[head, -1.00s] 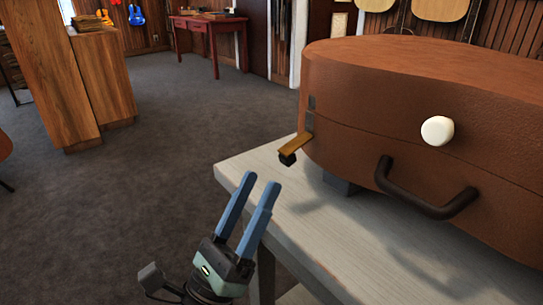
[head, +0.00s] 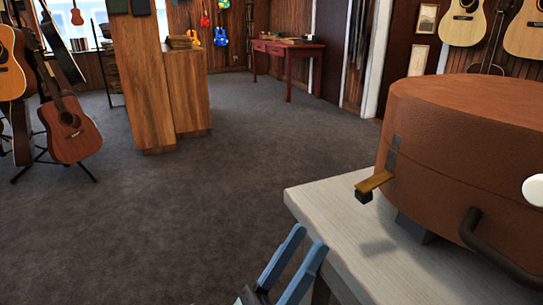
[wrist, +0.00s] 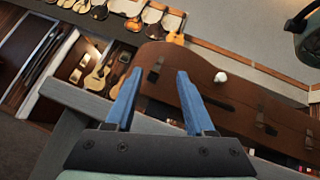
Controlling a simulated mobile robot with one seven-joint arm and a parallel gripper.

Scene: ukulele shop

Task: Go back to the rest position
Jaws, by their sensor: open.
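My gripper (head: 294,262) is low in the head view, its two blue fingers apart with nothing between them. It is left of and apart from the pale table (head: 340,228). In the wrist view my gripper (wrist: 158,100) is also open and empty, with the brown case beyond it. The brown leather case (head: 450,150) rests on the table. The case's right part is cut off in the head view.
Open grey carpet (head: 190,220) lies left of the table. A wooden counter (head: 150,95) stands mid-room, with a red table (head: 288,50) behind it. Guitars on stands (head: 72,128) are at the left. More guitars (head: 463,22) hang on the right wall.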

